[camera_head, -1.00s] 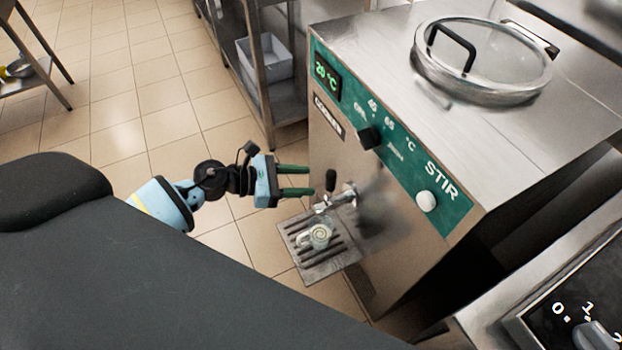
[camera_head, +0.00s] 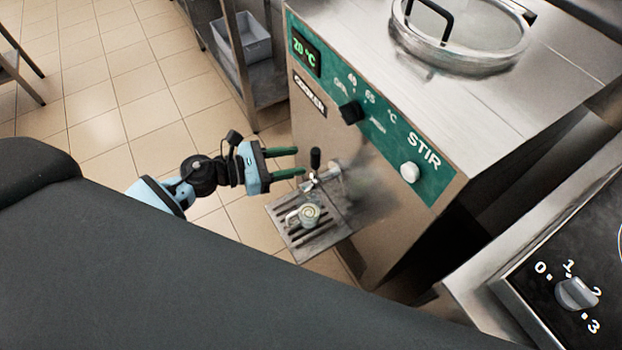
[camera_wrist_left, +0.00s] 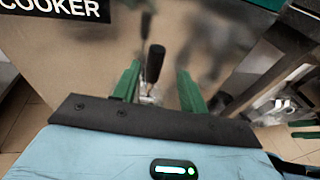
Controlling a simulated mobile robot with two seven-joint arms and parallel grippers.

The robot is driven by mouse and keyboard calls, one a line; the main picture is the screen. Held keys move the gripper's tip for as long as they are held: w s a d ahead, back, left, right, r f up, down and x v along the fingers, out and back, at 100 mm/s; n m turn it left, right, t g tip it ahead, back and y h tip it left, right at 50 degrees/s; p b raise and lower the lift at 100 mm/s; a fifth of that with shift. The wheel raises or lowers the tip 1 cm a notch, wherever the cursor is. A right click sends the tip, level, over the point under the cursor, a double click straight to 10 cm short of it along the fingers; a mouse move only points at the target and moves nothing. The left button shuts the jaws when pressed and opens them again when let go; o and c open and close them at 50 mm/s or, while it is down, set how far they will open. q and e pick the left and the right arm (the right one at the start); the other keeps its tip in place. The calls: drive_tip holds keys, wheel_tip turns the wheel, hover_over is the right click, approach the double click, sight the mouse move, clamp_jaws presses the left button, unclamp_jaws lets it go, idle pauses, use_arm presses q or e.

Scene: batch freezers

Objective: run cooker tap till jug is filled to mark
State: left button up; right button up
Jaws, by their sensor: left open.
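The cooker (camera_head: 330,135) is a steel machine with a green panel reading 20 °C. Its tap (camera_head: 318,178) sticks out low on the front, with a black lever handle (camera_head: 315,158) standing upright. The jug (camera_head: 308,214) stands on the slatted drip tray (camera_head: 283,232) below the tap, with pale swirled contents; its mark cannot be made out. My left gripper (camera_head: 299,161) is open, with green fingertips close to the lever. In the left wrist view the lever handle (camera_wrist_left: 155,63) shows between the fingers, with no clear contact.
The cooker's round glass lid (camera_head: 465,35) is on top. A black knob (camera_head: 350,112) and a white STIR knob (camera_head: 410,172) are on the panel. A shelf with a grey bin (camera_head: 243,42) stands behind. Another machine with a dial (camera_head: 575,293) is at lower right.

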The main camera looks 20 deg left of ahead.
sight(312, 158)
use_arm(q)
drive_tip(key=n+t+y, duration=0.1)
drive_tip(key=n+t, duration=0.1)
drive_tip(key=s+d+n+t+y, duration=0.1)
drive_tip(key=t+y, duration=0.1)
drive_tip(key=s+f+n+t+y, duration=0.1)
drive_tip(key=n+t+y, duration=0.1)
drive_tip(key=shift+s+d+f+n, duration=0.1)
drive_tip(key=shift+s+d+n, duration=0.15)
drive_tip(key=shift+n, duration=0.05)
drive_tip(key=shift+w, duration=0.1)
drive_tip(key=shift+p+x, duration=0.55)
drive_tip(key=shift+x, duration=3.3)
clamp_jaws()
